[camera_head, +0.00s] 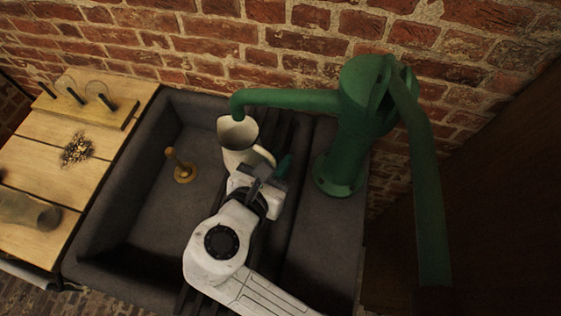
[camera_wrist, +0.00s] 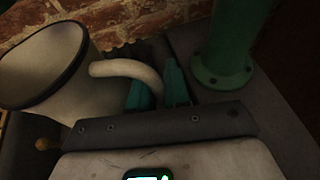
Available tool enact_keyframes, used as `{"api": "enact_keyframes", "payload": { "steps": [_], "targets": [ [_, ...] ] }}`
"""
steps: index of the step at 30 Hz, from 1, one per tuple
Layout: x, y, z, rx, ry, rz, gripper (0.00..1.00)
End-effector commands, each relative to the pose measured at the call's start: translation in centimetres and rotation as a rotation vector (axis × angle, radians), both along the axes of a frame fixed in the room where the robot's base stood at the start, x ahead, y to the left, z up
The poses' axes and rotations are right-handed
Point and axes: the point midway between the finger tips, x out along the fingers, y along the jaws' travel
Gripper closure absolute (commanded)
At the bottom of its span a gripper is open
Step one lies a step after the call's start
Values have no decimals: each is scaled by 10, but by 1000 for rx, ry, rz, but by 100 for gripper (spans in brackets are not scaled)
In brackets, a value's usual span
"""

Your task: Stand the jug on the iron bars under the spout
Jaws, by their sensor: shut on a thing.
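The cream jug (camera_head: 238,158) is upright or nearly so, with its mouth just below the tip of the green spout (camera_head: 240,103). In the wrist view the jug (camera_wrist: 62,92) fills the left side, its dark rim facing up and its inside looking empty. My gripper (camera_head: 270,172) is shut on the jug's handle (camera_wrist: 130,70); the teal fingers also show in the wrist view (camera_wrist: 158,88). The dark iron bars (camera_head: 283,130) cross the trough beneath and beside the jug. The jug's base is hidden, so I cannot tell whether it touches the bars.
A green pump (camera_head: 358,125) stands right of the jug, its long handle (camera_head: 430,190) hanging at the right. A brass plug-like piece (camera_head: 181,170) stands in the dark stone trough (camera_head: 150,205). A wooden table (camera_head: 40,170) at the left holds glass jars. A brick wall closes the back.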

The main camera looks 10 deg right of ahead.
Motion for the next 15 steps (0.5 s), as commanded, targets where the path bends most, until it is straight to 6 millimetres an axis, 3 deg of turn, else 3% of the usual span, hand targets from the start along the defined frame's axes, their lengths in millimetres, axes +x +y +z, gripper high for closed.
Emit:
{"api": "enact_keyframes", "payload": {
  "steps": [7, 15],
  "targets": [
    [13, -7, -3, 1, 0, 2, 100],
    [12, -7, -34, -1, -1, 1, 100]
  ]
}}
